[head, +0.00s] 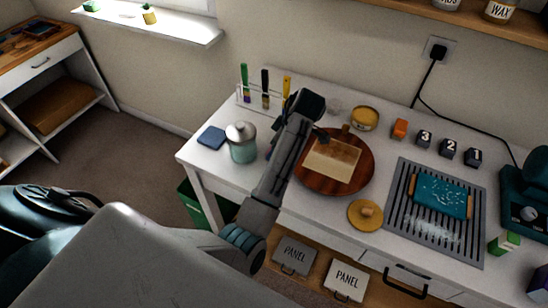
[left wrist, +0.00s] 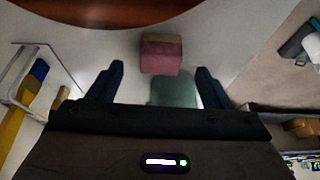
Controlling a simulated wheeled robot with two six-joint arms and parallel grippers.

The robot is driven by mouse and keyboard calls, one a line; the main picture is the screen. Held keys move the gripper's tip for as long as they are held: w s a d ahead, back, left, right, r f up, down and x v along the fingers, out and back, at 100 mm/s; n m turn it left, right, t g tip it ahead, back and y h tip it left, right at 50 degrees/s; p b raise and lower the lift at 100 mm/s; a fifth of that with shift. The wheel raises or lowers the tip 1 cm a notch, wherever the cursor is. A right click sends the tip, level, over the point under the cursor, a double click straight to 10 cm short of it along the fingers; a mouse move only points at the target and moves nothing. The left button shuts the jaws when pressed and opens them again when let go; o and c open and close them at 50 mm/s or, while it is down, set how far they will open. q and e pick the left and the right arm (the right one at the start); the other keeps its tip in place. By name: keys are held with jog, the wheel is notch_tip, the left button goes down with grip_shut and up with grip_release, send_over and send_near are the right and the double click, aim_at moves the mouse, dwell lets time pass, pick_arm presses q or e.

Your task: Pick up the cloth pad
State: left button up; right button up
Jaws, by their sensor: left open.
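A flat dark blue square pad (head: 211,137), which looks like the cloth pad, lies at the left end of the white table in the head view, left of a teal lidded jar (head: 242,142). My left arm reaches over the table between the jar and a round wooden board; it hides its own gripper there. In the left wrist view my left gripper (left wrist: 158,75) is open and empty. A pink block with a browner side (left wrist: 160,55) lies ahead of its fingers, and a green shape (left wrist: 175,90) shows between them. I cannot see the blue pad in this view.
The round wooden board (head: 360,183) carries a pale slab. A brush rack (head: 250,101) stands at the back.

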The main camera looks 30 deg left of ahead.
pick_arm(q)
jog(key=shift+a+f, duration=0.4)
jog(key=shift+f, duration=0.1)
jog(key=shift+p+x, duration=0.85)
jog(key=shift+x, duration=0.35)
jog(key=shift+a+f, duration=0.25)
jog(key=shift+f, duration=0.15)
jog(key=c, duration=1.1)
jog(key=shift+r, duration=0.1)
jog(key=shift+c, duration=0.2)
